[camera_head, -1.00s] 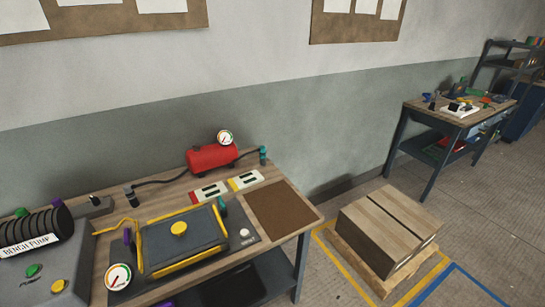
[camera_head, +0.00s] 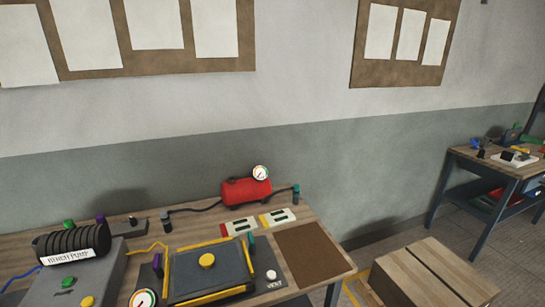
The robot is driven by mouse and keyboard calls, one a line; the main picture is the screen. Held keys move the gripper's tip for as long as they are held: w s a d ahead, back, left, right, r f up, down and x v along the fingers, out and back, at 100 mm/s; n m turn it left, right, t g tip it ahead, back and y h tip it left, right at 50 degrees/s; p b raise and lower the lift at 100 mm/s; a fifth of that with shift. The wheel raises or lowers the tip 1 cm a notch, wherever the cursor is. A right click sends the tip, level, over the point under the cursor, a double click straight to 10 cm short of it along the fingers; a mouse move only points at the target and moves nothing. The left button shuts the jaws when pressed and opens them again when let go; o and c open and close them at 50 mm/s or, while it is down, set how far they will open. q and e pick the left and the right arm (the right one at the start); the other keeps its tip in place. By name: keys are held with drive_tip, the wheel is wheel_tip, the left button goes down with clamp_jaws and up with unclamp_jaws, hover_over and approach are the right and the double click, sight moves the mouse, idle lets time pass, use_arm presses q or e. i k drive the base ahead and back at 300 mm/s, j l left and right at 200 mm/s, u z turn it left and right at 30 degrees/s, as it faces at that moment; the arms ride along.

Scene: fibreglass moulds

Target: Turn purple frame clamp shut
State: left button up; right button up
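A small upright purple piece (camera_head: 157,264), which looks like the purple frame clamp, stands at the frame's left side. Whether it is turned open or shut is too small to tell. A similar teal piece (camera_head: 251,239) stands at the frame's back right corner. Neither of my grippers shows.
A grey bench pump (camera_head: 72,257) stands left of the frame, with a pressure gauge (camera_head: 143,299) at the frame's front left. A red tank (camera_head: 246,192) stands behind. A brown mat (camera_head: 313,255) lies bare at right. A wooden crate (camera_head: 420,278) stands beyond the bench's right end.

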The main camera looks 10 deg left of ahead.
sight(157, 267)
drive_tip(key=u, duration=1.5)
drive_tip(key=k+z, duration=0.1)
drive_tip(key=z, duration=0.3)
